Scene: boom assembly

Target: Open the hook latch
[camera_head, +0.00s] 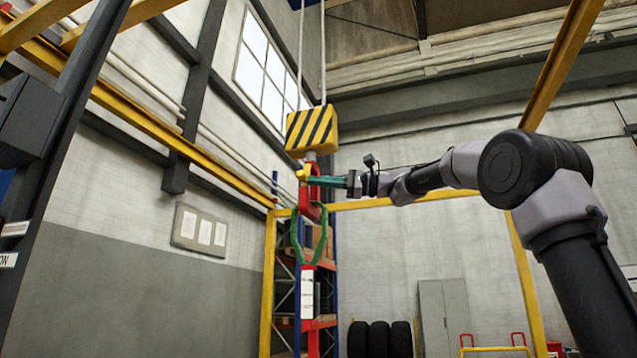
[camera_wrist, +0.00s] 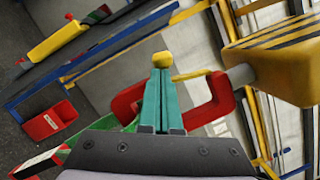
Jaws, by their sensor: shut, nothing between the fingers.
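The crane hook block (camera_head: 312,130), yellow with black stripes, hangs from two cables. Below it is the red hook (camera_head: 316,196), also seen in the wrist view (camera_wrist: 218,112). A yellow latch (camera_head: 304,173) sits at the hook's upper left. In the wrist view its bar (camera_wrist: 190,75) and rounded yellow end (camera_wrist: 162,61) show at my fingertips. My gripper (camera_head: 313,180) reaches in from the right, its teal fingers (camera_wrist: 161,75) shut together with nothing between them. The tips are right at the latch; I cannot tell if they touch. A green sling (camera_head: 296,240) hangs from the hook.
The sling leads down to a red and white load piece (camera_head: 307,291). A yellow frame (camera_head: 268,280) and a rack with shelves (camera_head: 325,258) stand behind. Black tyres (camera_head: 380,339) and a grey cabinet (camera_head: 444,315) are at the back. Open air lies left of the hook.

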